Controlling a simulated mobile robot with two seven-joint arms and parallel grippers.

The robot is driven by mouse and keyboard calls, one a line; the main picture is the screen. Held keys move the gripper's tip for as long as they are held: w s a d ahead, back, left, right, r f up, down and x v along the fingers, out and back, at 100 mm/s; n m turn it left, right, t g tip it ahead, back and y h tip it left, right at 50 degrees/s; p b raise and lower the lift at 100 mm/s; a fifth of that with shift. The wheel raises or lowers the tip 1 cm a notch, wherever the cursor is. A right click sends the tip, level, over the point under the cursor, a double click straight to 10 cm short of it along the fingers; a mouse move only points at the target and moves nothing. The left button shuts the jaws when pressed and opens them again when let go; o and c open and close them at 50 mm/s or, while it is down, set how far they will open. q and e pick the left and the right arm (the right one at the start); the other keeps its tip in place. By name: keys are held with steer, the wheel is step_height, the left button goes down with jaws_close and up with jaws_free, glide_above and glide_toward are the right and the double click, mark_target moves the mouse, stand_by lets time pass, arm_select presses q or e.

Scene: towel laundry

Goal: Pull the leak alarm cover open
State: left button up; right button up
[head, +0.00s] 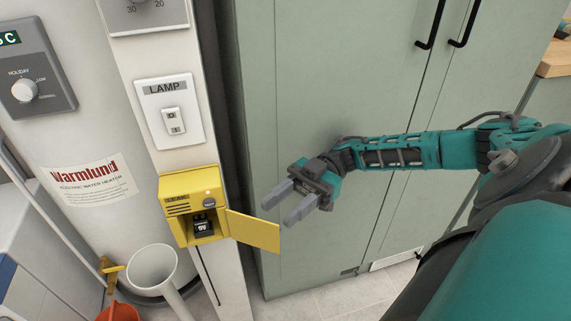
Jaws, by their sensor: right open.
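The yellow leak alarm box (178,187) is fixed low on the white post, below the lamp switch. Its yellow cover (253,232) is swung out to the right, so the box stands open. A dark battery marked 9V (202,226) shows inside. My right gripper (281,205) is open and empty, just to the right of the box. Its fingers point left and down, near the upper edge of the cover. I cannot tell whether a finger touches the cover. My left gripper is not in view.
The lamp switch plate (170,108) is above the alarm. A white water heater (80,130) stands at the left. A tall green cabinet (330,80) with black handles fills the right behind my arm. A white funnel-like object (153,266) stands below the alarm, by an orange item (120,312).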

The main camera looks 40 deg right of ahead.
arm_select(q)
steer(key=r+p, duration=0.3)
steer(key=p, duration=0.1)
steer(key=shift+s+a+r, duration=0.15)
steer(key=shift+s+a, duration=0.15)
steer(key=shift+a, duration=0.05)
arm_select(e)
step_height(320, 180, up, 16)
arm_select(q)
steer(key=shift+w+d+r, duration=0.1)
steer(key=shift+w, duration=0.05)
arm_select(e)
steer(key=shift+f, duration=0.15)
